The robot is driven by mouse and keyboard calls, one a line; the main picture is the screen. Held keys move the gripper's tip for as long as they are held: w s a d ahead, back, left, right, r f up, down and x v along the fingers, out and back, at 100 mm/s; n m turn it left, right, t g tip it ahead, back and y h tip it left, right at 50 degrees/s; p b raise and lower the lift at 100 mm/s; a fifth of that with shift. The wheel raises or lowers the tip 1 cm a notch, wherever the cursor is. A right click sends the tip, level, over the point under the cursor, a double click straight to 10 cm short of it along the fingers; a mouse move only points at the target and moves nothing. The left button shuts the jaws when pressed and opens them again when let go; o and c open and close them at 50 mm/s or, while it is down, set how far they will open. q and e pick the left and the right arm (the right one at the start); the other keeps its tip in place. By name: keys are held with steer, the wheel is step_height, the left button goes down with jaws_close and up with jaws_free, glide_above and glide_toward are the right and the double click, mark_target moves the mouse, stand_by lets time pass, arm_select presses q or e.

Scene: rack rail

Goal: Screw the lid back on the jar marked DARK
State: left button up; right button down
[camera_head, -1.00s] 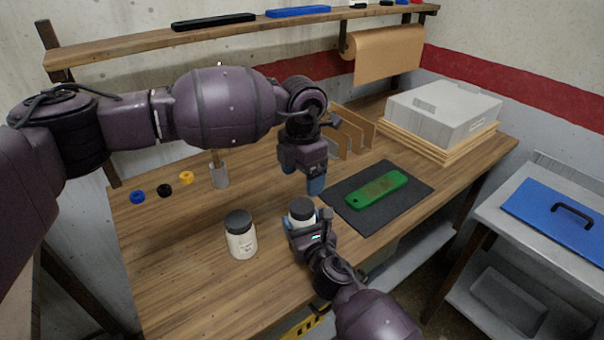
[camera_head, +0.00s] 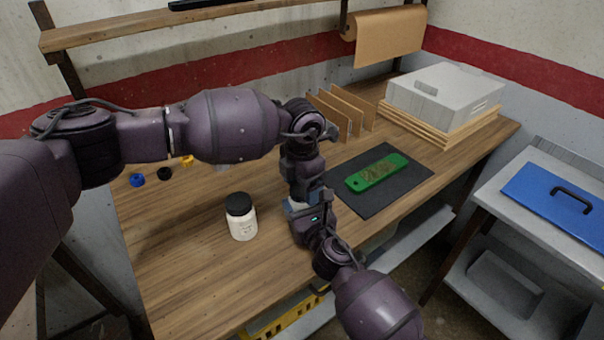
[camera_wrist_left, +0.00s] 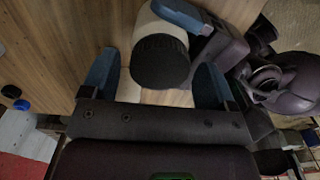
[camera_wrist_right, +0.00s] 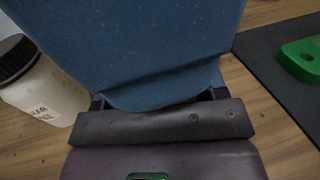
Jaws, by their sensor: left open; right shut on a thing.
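A white jar (camera_wrist_left: 152,27) with a black lid (camera_wrist_left: 160,62) on its top shows in the left wrist view. My right gripper (camera_head: 299,207) is shut on its body. My left gripper (camera_head: 303,195) is directly above, pointing down, its open blue fingers on either side of the lid with gaps visible. The arms hide this jar in the head view. A second white jar (camera_head: 242,226) with a black lid stands upright to the left on the table. It also shows at the left of the right wrist view (camera_wrist_right: 45,92). I cannot read either label.
The wooden table (camera_head: 190,280) is clear in front. A green board (camera_head: 377,173) lies on a black mat (camera_head: 410,190) to the right. Cardboard dividers (camera_head: 345,112) stand behind the arms. Small blue, black and yellow rings lie at the left. A grey box (camera_head: 445,100) sits at the back right.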

arm_select(q)
steer(key=shift+f, duration=0.1)
steer(key=c, duration=0.9)
steer(key=o, duration=1.1)
step_height(320, 180, up, 12)
steer(key=shift+r, duration=0.1)
arm_select(e)
steer(key=shift+c, duration=0.5)
jaws_free()
